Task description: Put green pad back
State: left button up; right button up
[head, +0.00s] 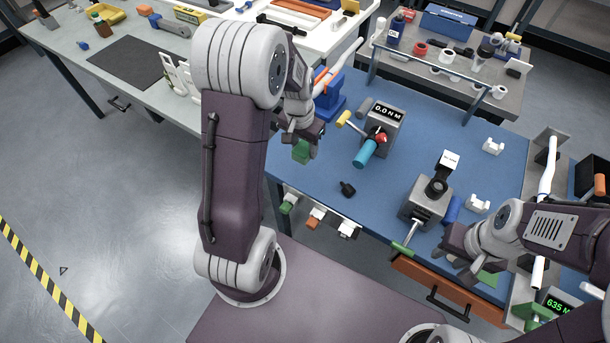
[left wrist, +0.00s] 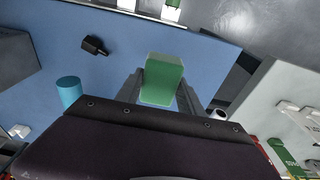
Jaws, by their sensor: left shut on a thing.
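A green pad (head: 301,152), a small block, is held in my left gripper (head: 302,135) above the left edge of the blue bench mat. Below the bench's front edge hang small holders, one with a green piece (head: 288,204), one orange (head: 315,216) and one white (head: 348,229).
A small black piece (head: 347,188) lies on the blue mat (head: 320,180).

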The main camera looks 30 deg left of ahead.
pick_arm(q)
jog(key=shift+s+d, duration=0.1)
jog(key=shift+d, duration=0.05)
send_over(305, 172)
jog(key=f, duration=0.5)
jog(key=shift+s+f+b, duration=0.15)
jog(key=shift+s+b, duration=0.1)
jog(key=shift+b, duration=0.05)
notch_tip(305, 172, down, 4)
jog(key=shift+s+d+f, duration=0.1)
jog(key=shift+f, duration=0.15)
jog(key=shift+f, duration=0.2)
jog(key=o, duration=1.2)
jog(key=shift+r, duration=0.1)
